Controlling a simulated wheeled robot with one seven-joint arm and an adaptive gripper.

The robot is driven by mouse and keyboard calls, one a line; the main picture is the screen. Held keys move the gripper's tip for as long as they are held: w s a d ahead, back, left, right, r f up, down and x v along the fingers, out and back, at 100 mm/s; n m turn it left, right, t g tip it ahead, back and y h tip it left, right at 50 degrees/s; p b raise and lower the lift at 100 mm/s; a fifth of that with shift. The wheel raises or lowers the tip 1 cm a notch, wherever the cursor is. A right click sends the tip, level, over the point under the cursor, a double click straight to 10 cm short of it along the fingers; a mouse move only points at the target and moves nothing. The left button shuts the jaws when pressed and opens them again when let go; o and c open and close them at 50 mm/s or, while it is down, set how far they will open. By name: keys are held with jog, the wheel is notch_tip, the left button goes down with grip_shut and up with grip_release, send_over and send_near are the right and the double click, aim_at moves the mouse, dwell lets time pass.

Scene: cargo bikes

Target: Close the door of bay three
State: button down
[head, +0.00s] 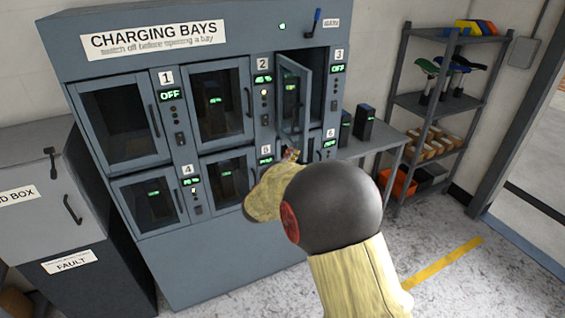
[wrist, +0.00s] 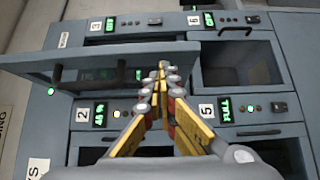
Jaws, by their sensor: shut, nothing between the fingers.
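Bay three is the upper right compartment of the grey charging cabinet (head: 215,245), marked by its number label (head: 339,54) with a green OFF display (head: 338,69). Its glazed door (head: 284,112) stands open, swung out toward me, leaving a dark gap to its right. In the wrist view the door (wrist: 40,66) reaches across the upper left, with dark handles showing near it. My gripper (wrist: 162,68) is shut and empty, its fingertips beside the door's lower end; I cannot tell whether they touch. In the head view my arm hides most of the gripper (head: 290,156).
The other bay doors look closed, including bay two (head: 218,100) and bay one (head: 122,120). A side table (head: 372,147) with dark battery packs (head: 365,123) stands right of the cabinet. A shelf rack (head: 398,104) is farther right. Open floor (head: 440,225) lies at the lower right.

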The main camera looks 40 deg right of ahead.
jog(key=shift+d, duration=0.4)
jog(key=shift+s, duration=0.1)
